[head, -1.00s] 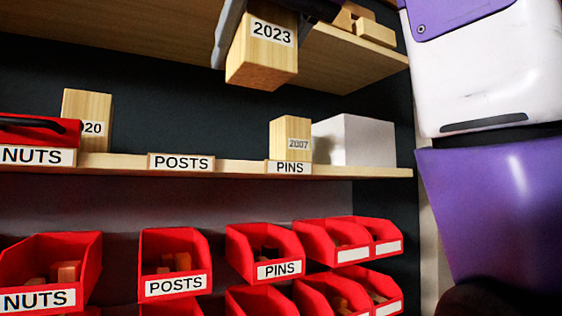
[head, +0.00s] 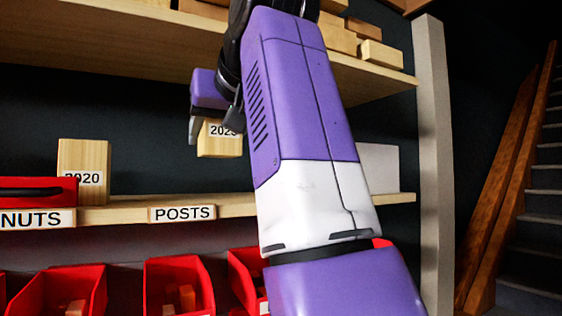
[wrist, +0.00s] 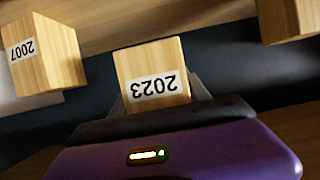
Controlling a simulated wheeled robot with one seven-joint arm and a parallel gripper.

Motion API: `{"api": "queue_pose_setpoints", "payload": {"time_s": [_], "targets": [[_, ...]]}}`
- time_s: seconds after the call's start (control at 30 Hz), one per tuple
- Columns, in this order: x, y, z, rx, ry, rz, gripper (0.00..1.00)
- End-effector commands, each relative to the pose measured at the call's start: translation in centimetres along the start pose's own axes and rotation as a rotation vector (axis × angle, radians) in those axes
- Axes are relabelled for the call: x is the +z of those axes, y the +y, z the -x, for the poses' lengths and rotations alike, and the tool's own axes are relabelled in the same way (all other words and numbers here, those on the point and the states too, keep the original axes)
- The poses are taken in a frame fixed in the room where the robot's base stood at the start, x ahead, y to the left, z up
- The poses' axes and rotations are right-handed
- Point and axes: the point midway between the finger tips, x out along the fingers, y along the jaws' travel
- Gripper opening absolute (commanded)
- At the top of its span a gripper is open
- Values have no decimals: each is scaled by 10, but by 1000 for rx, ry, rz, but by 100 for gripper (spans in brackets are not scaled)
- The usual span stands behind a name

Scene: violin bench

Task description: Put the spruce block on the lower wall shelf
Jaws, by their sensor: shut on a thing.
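The pale spruce block labelled 2023 (head: 219,145) is held in my gripper (head: 204,122), which is shut on it. In the head view it is above the level of the lower wall shelf (head: 118,212), over the gap right of the 2020 block. The wrist view shows the held block (wrist: 152,70) between the fingers (wrist: 155,108), its label upside down. I cannot tell whether it is over the shelf board or in front of it.
The 2020 block (head: 83,160) stands left on the shelf. The 2007 block (wrist: 42,60) shows in the wrist view; my arm hides it in the head view. A white box (head: 380,168) stands right. Red bins (head: 178,290) hang below; the upper shelf (head: 120,45) is overhead.

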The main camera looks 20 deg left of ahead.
Motion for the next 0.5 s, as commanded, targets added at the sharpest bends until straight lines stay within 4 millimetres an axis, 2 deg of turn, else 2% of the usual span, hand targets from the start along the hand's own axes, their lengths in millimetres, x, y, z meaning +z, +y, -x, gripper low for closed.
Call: {"api": "queue_pose_setpoints", "payload": {"time_s": [0.17, 0.23, 0.5], "targets": [[-12, -1, -20, -1, -1, 0, 8], [-1, 0, -24, 0, 0, 0, 8], [20, 0, -32, -1, 1, 0, 8]]}}
